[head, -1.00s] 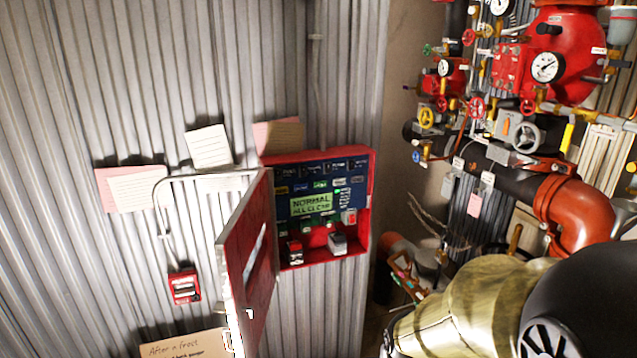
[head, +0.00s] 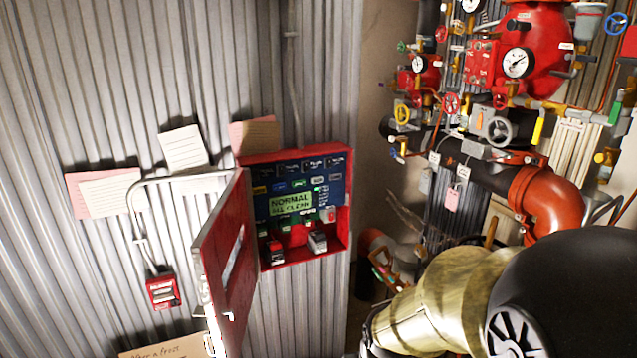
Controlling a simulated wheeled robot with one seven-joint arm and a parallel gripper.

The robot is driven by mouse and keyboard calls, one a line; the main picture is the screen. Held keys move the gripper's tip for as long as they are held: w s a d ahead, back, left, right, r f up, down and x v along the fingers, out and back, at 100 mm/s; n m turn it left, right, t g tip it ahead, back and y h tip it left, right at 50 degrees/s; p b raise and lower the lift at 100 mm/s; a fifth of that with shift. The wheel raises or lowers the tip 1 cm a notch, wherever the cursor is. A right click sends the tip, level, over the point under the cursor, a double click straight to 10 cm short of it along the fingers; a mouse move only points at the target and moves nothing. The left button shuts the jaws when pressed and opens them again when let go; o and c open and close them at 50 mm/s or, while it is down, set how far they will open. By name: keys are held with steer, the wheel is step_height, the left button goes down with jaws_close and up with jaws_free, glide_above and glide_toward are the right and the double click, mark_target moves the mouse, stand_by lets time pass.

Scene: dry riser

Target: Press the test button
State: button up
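A red alarm panel box (head: 346,245) hangs on the corrugated wall, its red door (head: 222,262) swung open to the left. Inside is a dark blue face with a green display (head: 290,203) reading "NORMAL ALL CLEAR" and several small buttons and lights. Their labels are too small to read, so I cannot tell which is the test button. A red-and-white part (head: 329,214) is at the lower right of the face. Two small blocks sit at the box's bottom. My arm shows at the lower right; my gripper is not in view.
A small red call point (head: 163,291) is on the wall to the left, with a conduit above it. Paper notes (head: 182,148) are pinned around the box. Red valves, gauges (head: 518,63) and a thick pipe (head: 545,203) crowd the right side.

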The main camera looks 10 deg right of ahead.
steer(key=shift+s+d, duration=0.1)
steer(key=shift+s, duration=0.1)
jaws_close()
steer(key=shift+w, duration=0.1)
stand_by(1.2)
